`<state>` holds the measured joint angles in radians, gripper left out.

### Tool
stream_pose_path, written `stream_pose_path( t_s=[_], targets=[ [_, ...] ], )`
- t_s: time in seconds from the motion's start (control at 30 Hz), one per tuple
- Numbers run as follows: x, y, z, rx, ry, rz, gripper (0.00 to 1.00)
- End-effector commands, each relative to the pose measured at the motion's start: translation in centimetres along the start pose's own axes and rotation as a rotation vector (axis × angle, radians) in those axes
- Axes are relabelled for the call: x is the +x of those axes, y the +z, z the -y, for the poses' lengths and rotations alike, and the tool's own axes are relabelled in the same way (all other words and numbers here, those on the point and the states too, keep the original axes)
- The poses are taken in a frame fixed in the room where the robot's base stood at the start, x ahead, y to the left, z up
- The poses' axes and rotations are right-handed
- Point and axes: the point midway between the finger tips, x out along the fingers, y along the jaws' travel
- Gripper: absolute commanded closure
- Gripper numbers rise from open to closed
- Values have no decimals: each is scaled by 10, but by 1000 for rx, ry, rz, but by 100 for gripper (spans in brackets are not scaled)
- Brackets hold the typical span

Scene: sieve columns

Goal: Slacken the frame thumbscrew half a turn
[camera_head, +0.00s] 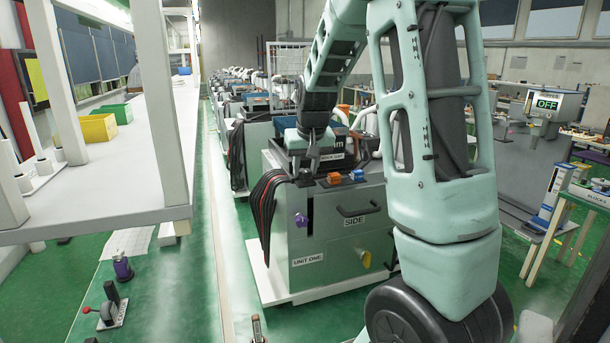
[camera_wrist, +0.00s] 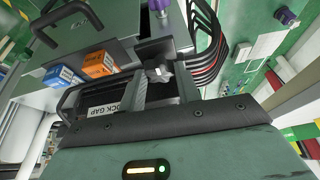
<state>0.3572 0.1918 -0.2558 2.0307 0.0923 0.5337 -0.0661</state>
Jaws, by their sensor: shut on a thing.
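My gripper (camera_wrist: 158,76) is shut on a small grey knob-like piece, which I take to be the frame thumbscrew (camera_wrist: 160,72), at the front top edge of the green-grey cabinet. The fingers cover much of it, and its turn angle cannot be read. In the head view my gripper (camera_head: 305,176) is small and points down at that edge, left of the orange block. A label ending in "OCK GAP" (camera_wrist: 103,110) lies beside the fingers in the wrist view.
An orange block (camera_head: 335,178) and a blue block (camera_head: 357,175) sit close right of my gripper. Black and red cables (camera_head: 265,205) hang at the cabinet's left. A purple knob (camera_head: 301,220) and a dark handle (camera_head: 358,210) stick out in front.

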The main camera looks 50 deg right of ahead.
Motion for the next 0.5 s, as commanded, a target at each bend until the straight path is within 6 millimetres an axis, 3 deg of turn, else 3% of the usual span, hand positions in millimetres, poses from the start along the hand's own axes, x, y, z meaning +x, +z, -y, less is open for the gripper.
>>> stream_pose_path(
  t_s=[0.5],
  targets=[
    [-1, -2, 0, -61, -25, -4, 90]
  ],
)
